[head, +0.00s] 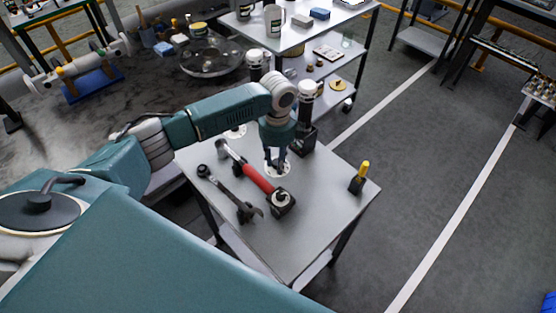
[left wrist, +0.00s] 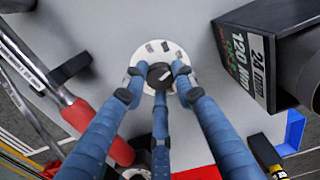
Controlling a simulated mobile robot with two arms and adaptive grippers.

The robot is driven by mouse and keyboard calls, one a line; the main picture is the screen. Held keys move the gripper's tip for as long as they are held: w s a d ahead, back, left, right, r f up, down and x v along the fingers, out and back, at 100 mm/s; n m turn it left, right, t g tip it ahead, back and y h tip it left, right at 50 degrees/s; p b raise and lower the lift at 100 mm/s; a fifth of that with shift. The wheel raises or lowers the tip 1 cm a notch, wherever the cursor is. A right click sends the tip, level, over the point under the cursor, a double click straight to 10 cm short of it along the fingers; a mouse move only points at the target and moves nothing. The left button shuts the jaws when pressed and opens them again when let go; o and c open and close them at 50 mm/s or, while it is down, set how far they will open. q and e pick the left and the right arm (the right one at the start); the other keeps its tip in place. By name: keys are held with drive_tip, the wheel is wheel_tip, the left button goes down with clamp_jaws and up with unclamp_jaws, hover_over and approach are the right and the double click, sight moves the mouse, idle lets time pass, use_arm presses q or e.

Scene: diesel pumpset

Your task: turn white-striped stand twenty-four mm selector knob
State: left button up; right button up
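A black selector knob (left wrist: 160,72) with a pale stripe sits on a round white dial plate (left wrist: 150,54) with several small grey marks. In the head view the dial plate (head: 287,172) lies on the grey table, partly hidden under my left gripper (head: 277,160). In the left wrist view the three blue fingers of my left gripper (left wrist: 160,82) point down around the knob, spread apart. Pale gaps show between the knob and the side fingers; contact at the middle finger cannot be told. A black stand (left wrist: 262,62) labelled 24 mm, 120 Nm stands beside the dial. My right gripper is not in view.
A red-handled wrench (head: 257,180) and a dark wrench (head: 228,190) lie left of the dial. A yellow-handled tool (head: 361,176) stands near the table's right corner. Another white dial (head: 237,131) lies behind. The table's front right is clear.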

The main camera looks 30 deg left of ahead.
use_arm(q)
clamp_jaws()
drive_tip(key=shift+d, duration=0.1)
